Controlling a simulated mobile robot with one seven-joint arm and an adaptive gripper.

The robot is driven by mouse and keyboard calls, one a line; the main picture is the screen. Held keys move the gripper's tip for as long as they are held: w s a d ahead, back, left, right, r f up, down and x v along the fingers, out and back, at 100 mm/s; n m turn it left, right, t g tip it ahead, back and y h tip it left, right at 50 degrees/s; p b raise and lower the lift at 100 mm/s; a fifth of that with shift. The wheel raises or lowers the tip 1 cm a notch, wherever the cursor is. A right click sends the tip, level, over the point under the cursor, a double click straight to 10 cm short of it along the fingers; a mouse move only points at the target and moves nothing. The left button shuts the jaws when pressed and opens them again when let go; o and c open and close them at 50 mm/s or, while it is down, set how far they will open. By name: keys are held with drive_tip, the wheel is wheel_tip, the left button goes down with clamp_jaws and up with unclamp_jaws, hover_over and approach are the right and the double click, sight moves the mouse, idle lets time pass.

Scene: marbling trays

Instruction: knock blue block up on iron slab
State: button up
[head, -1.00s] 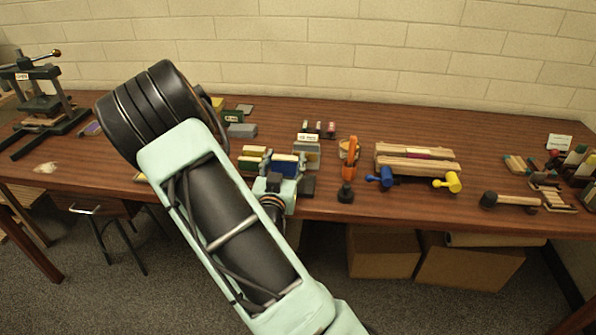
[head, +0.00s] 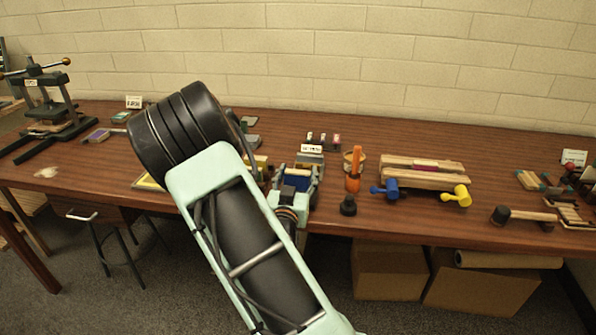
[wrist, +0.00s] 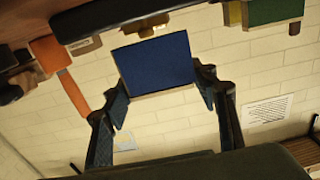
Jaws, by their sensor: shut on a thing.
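The blue block (wrist: 155,62), a flat piece with a pale edge, sits between the two fingers of my gripper (wrist: 162,95) in the wrist view. My gripper is shut on it. In the head view the blue block (head: 297,183) shows in my gripper (head: 297,176) over the front middle of the table, left of an orange-handled tool (head: 354,170). I cannot tell whether its lower edge touches anything. A grey slab (head: 250,140) lies behind my arm, partly hidden; I cannot tell if it is the iron slab.
A screw press (head: 45,100) stands at the far left. In the wrist view a green block (wrist: 272,11) is at the upper right.

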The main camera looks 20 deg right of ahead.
sight(298, 172)
drive_tip(key=shift+f, duration=0.3)
drive_tip(key=shift+f+b, duration=0.75)
drive_tip(key=shift+b, duration=0.1)
idle(0.4)
drive_tip(key=shift+r+p, duration=1.5)
drive_tip(key=shift+r, duration=1.1)
drive_tip(key=shift+f, duration=0.1)
drive_tip(key=shift+f+b, duration=1.75)
drive_tip(key=shift+b, duration=0.35)
drive_tip(key=shift+f+b, duration=0.75)
drive_tip(key=shift+b, duration=0.15)
drive_tip(key=shift+r, duration=0.15)
